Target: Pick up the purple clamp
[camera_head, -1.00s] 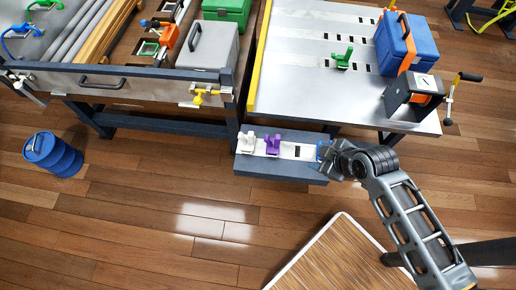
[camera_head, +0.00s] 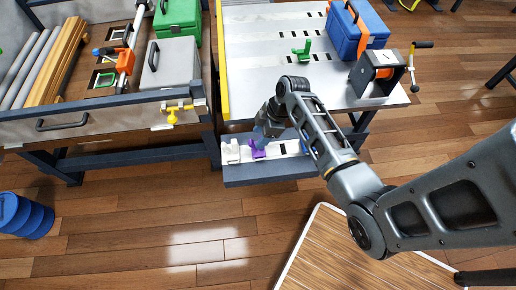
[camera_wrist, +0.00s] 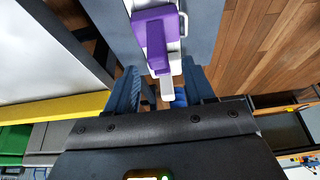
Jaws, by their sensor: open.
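The purple clamp (camera_head: 257,150) sits on the low grey shelf (camera_head: 240,178) in front of the table, partly hidden by my gripper in the head view. In the wrist view the purple clamp (camera_wrist: 158,40) lies just ahead of my fingers, in line with the gap between them. My gripper (camera_wrist: 156,85) is open, its two blue fingers apart with no clamp held. In the head view my gripper (camera_head: 266,132) is just above and beside the clamp.
A metal table with a green clamp (camera_head: 302,49), a blue case (camera_head: 358,32) and a winch (camera_head: 380,72) rises behind the shelf. A workbench with a yellow clamp (camera_head: 176,112) stands at the left.

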